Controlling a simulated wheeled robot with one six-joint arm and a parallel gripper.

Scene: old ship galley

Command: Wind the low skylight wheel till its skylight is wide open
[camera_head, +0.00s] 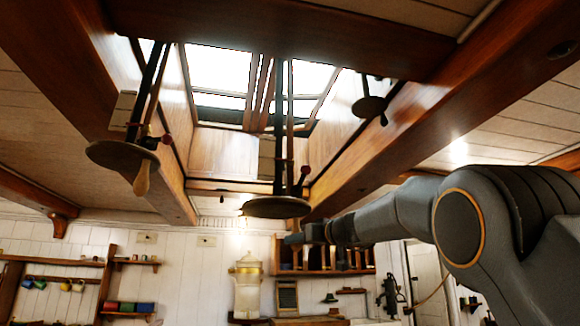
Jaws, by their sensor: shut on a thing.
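The low skylight wheel (275,207) is a dark flat disc seen nearly edge-on, hanging from a long dark rod below the roof opening. My gripper (297,238) reaches in from the right and is shut on the wheel's handle, just under the disc's right edge. The handle is mostly hidden by the fingers. Above, the skylight has bright panes in wooden frames, a left pane (220,70) and a right pane (308,80) with a slanting frame edge. I cannot tell how far either stands open.
Another wheel (122,155) with a pale wooden handle (142,180) hangs at the left, and a smaller one (368,108) at the upper right. Heavy wooden beams (420,110) flank the opening. Shelves, mugs and a white urn (247,285) stand along the far wall.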

